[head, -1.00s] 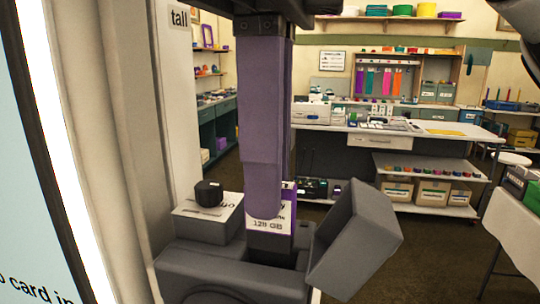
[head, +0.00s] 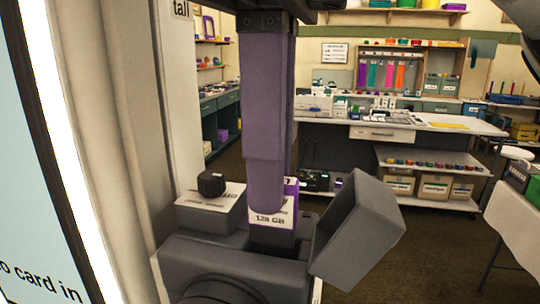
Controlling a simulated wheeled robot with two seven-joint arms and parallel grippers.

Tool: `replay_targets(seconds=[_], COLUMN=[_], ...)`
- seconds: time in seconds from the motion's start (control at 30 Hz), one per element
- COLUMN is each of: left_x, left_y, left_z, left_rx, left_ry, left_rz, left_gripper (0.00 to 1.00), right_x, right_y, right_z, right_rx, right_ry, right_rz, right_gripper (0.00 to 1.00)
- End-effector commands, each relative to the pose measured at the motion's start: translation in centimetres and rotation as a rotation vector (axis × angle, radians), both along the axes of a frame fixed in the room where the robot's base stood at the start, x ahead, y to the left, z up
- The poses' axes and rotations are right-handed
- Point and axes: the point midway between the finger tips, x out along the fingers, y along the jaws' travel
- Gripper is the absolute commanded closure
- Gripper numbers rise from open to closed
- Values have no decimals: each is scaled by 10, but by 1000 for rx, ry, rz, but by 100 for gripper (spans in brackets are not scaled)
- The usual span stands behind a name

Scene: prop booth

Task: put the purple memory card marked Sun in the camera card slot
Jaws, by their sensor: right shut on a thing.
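My right gripper (head: 270,205) comes down from the top of the head view, its purple-grey fingers shut on a purple memory card (head: 290,190). The card has a white label reading "128 GB"; the rest of its marking is hidden behind the finger. The card is upright, its lower end at the opening in the top of the dark grey camera (head: 205,267). I cannot tell how deep it sits, as the slot's inside is hidden. The camera's slot door (head: 358,230) stands open to the right. My left gripper is not in view.
A black knob (head: 211,184) on a light-topped block stands left of the card. A pale post (head: 135,120) and a screen (head: 30,200) fill the left side. Behind are a workbench (head: 385,132) and shelves with boxes; a pale table (head: 510,225) is at right.

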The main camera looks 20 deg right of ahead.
Motion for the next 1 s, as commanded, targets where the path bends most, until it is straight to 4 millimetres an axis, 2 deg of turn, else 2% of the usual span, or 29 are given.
replay_targets(seconds=[0.5, 1.0], left_x=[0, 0], left_y=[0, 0], left_z=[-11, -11], left_rx=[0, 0], left_ry=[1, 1], left_rz=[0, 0], left_gripper=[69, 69], right_x=[0, 0], right_y=[0, 0], right_z=[-16, -16], right_rx=[0, 0], right_ry=[0, 0], right_rz=[-1, 0], right_gripper=[100, 100])
